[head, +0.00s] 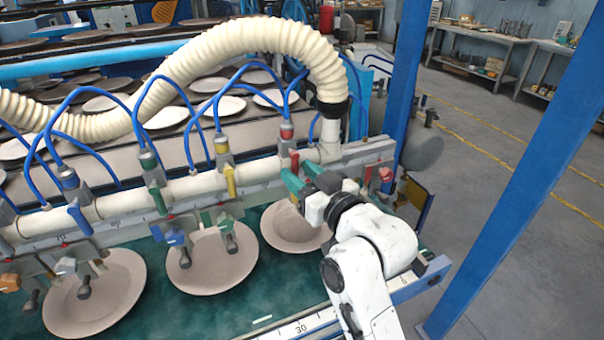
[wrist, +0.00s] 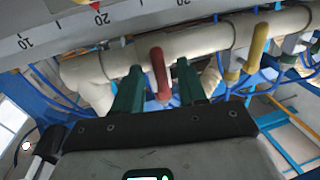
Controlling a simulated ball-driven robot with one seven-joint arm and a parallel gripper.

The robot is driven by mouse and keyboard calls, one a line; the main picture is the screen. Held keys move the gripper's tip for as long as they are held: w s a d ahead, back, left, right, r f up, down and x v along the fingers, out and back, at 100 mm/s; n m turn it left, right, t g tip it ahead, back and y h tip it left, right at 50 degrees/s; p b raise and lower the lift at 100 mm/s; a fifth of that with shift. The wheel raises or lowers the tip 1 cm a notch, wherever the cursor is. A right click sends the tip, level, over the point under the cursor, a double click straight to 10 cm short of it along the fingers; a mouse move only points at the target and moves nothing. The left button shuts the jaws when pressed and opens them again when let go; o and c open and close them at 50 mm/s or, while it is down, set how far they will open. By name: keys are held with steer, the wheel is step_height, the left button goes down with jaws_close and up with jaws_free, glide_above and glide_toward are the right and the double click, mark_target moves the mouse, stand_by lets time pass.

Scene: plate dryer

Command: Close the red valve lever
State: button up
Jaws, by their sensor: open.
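The red valve lever (head: 294,161) is on the right end of the cream pipe, just beyond my gripper's fingertips in the head view. In the wrist view the red lever (wrist: 159,68) stands between the two green fingers, with a gap visible on each side. My gripper (head: 302,174) is open, its fingers reaching toward the pipe. In the wrist view my gripper (wrist: 159,76) straddles the lever without visibly gripping it. The lever's valve body is partly hidden in the head view.
A yellow lever (head: 231,181), a green lever (head: 159,200) and a blue lever (head: 80,219) line the cream pipe (head: 195,186) to the left. Blue hoses arch above. Brown plates (head: 212,275) lie below on the green belt. A blue post (head: 405,90) stands at right.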

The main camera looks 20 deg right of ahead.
steer(key=shift+c, duration=0.3)
jaws_close()
steer(key=m, duration=0.1)
steer(key=a+m, duration=0.1)
steer(key=m, duration=0.1)
steer(key=m+t, duration=0.1)
steer(key=m, duration=0.1)
steer(key=shift+a, duration=0.3)
steer(key=m, duration=0.2)
steer(key=a+m+b, duration=0.1)
steer(key=m, duration=0.1)
steer(key=shift+r+t+h, duration=0.15)
steer(key=shift+t+h, duration=0.15)
steer(key=shift+t, duration=0.1)
steer(key=shift+a+r+m+t+h+b, duration=0.15)
steer(key=shift+r+m+h+b, duration=0.25)
steer(key=shift+m+b, duration=1.45)
steer(key=shift+a+r+m+t+h+b, duration=0.15)
steer(key=shift+r+m+h+b, duration=0.3)
steer(key=shift+m+b, duration=1.4)
steer(key=shift+a+r+m+t+h+b, duration=0.15)
steer(key=shift+m+h+b, duration=0.4)
steer(key=shift+m+b, duration=1.25)
steer(key=shift+r, duration=0.15)
